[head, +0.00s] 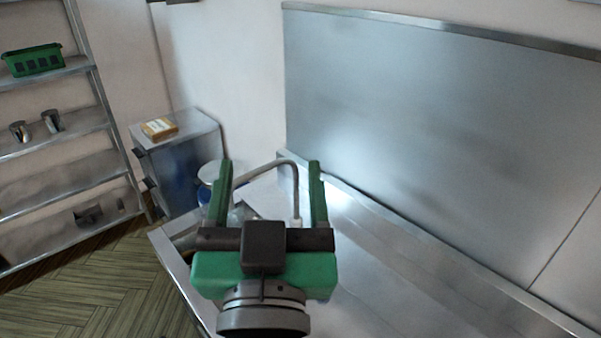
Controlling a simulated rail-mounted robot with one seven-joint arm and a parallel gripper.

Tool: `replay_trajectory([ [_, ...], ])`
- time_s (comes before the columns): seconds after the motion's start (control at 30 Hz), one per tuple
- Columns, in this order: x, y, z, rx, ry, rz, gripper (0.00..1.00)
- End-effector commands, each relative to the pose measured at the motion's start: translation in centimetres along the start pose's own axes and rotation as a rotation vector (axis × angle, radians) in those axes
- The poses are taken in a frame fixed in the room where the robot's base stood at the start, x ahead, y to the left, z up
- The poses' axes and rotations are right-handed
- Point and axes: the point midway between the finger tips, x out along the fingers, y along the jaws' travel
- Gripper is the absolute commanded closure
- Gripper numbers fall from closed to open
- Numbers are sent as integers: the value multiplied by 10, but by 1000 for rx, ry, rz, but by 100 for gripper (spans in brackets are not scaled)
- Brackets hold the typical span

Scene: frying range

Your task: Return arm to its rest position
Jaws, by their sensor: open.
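My gripper (268,172) is in the lower middle of the head view, green and dark, with its two green fingers spread wide apart. Nothing shows held between the fingers. It is in front of the left end of a steel counter (390,270) and hides part of it. A curved grey pipe or tap (297,180) shows behind and between the fingers; I cannot tell how far it is from them.
A steel backsplash (440,110) rises behind the counter. A metal shelf rack (60,140) with a green basket (34,60) and metal cups stands at left. A grey cabinet (180,150) carries a yellowish box (159,128). The right part of the counter looks clear.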

Motion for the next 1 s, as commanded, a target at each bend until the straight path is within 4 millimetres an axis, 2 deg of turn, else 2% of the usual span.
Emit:
replay_trajectory([
  [0.03, -17, 19, -30, -28, 94, 36, 30],
  [0.1, -36, 35, -61, -63, 194, 70, 30],
  [0.2, -54, 46, -84, -93, 273, 97, 30],
  [0.3, -58, 48, -90, -101, 293, 104, 30],
  [0.47, -58, 47, -90, -99, 291, 102, 30],
  [0.57, -55, 47, -98, -97, 290, 101, 30],
  [0.8, -33, 42, -163, -73, 290, 92, 30],
  [0.87, -32, 42, -166, -69, 289, 90, 30],
  [1.0, -34, 42, -157, -68, 288, 90, 30],
])
